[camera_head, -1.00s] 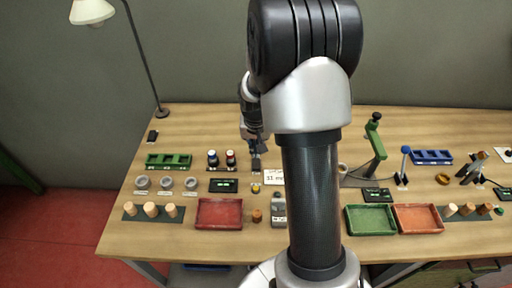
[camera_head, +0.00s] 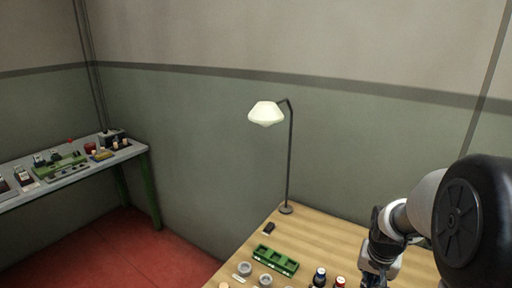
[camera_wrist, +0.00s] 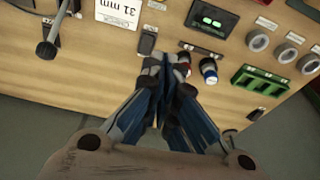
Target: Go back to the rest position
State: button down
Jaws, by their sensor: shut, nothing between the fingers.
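My gripper (camera_wrist: 166,68) is shut and empty in the wrist view, its fingertips together over the wooden table. It shows beside the small dark block and the two small bottles. In the head view my arm is at the lower right, and the gripper's end is cut off by the lower edge. The two small bottles (camera_head: 320,278), one blue-capped and one red-capped, stand left of the arm. The green tray (camera_head: 275,260) lies farther left and also shows in the wrist view (camera_wrist: 258,80).
A lamp (camera_head: 266,114) stands at the table's back corner. A side bench (camera_head: 70,171) with several items is at the far left.

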jog(key=s+a+r+n+t, duration=0.1)
jog(key=s+a+r+n, duration=0.2)
jog(key=s+a+r, duration=0.75)
jog(key=s+a+r+n+t+y, duration=0.1)
jog(key=s+a+r+n, duration=0.2)
jog(key=s+a, duration=0.4)
jog(key=s+r, duration=0.1)
jog(key=s, duration=0.2)
jog(key=shift+s+a+r+n, duration=0.15)
jog(key=shift+s+r+n, duration=0.05)
jog(key=shift+s+n, duration=0.15)
